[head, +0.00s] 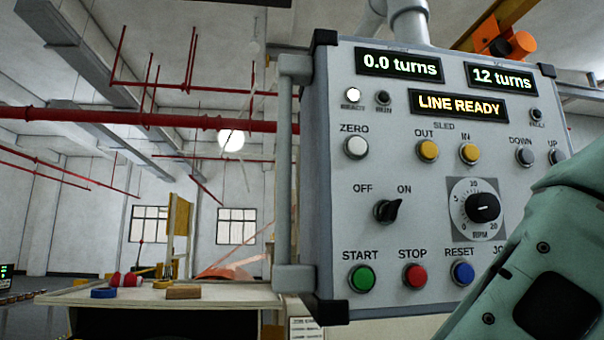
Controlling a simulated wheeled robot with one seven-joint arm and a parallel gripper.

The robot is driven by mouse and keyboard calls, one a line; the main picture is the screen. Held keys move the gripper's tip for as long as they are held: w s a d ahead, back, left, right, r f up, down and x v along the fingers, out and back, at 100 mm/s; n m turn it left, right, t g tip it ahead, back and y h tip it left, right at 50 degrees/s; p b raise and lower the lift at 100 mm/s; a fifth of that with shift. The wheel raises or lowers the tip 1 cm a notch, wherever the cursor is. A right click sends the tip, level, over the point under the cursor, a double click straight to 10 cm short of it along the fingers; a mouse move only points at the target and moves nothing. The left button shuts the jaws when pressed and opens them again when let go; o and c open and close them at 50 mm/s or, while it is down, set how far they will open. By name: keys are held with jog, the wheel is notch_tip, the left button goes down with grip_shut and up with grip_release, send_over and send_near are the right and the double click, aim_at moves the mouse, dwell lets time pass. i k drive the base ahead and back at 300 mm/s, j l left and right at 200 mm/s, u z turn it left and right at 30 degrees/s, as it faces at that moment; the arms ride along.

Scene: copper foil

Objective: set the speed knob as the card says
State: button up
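The speed knob (483,208) is black and sits on a round white dial marked RPM on the grey control panel (330,190). The dial's scale shows 0 at lower left, 10 near the top and 20 at lower right. A pale line shows on the knob, but its exact setting is too small to read. A small printed card (305,328) is at the bottom edge, cut off and unreadable. A teal link of my arm covers the panel's lower right corner. My gripper is not in view.
Displays read 0.0 turns, 12 turns and LINE READY. The OFF/ON switch (388,211) points toward ON. Green START (362,278), red STOP (415,275) and blue RESET (462,273) buttons lie below. A table (220,296) with tape rolls stands left.

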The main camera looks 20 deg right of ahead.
aim_at(481, 208)
jog(key=z, duration=0.8)
